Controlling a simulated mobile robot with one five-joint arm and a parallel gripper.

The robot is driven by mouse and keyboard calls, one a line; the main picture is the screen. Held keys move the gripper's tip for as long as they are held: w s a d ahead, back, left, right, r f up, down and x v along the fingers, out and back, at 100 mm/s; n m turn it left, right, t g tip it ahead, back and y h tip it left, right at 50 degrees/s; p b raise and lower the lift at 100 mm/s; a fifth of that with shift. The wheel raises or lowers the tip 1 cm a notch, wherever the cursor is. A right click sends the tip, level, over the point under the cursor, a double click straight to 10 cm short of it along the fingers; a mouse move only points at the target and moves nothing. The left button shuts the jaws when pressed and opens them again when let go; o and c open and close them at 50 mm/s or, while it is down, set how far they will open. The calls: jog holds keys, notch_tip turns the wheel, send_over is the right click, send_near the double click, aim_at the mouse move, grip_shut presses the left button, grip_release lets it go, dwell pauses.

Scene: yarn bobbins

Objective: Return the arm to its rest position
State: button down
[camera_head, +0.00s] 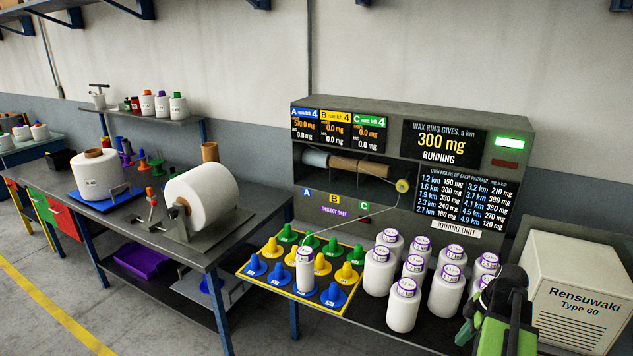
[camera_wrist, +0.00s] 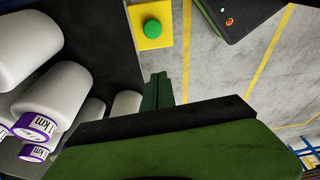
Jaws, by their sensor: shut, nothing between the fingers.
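My arm shows at the lower right of the head view, beside the rightmost white bobbins. My gripper (camera_head: 465,330) is green and black and points down at the table's front edge. In the wrist view my gripper's green fingers (camera_wrist: 158,90) are together with nothing between them. Several white bobbins (camera_head: 403,306) with purple-ringed labels stand on the table left of my gripper. Some of them also show at the left of the wrist view (camera_wrist: 62,92).
A peg board (camera_head: 340,300) with blue, green and yellow cones holds one white bobbin (camera_head: 305,270). The grey joining unit (camera_head: 450,225) stands behind, and a beige Rensuwaki box (camera_head: 580,290) stands right of my arm. A yellow block with a green button (camera_wrist: 152,28) shows in the wrist view.

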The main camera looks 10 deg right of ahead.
jog(key=w+a+n, duration=0.2)
jog(key=w+a, duration=0.2)
jog(key=a, duration=0.3)
jog(key=w+a+n, duration=0.1)
jog(key=w+a, duration=0.3)
jog(key=a, duration=0.3)
jog(key=a+m+g+h, duration=0.1)
jog(key=a+m+h, duration=0.1)
jog(key=a+m, duration=1.2)
jog(key=a, duration=0.8)
jog(key=shift+w+a+f+g, duration=0.25)
jog(key=shift+a+f+g, duration=0.1)
jog(key=shift+f+g, duration=0.05)
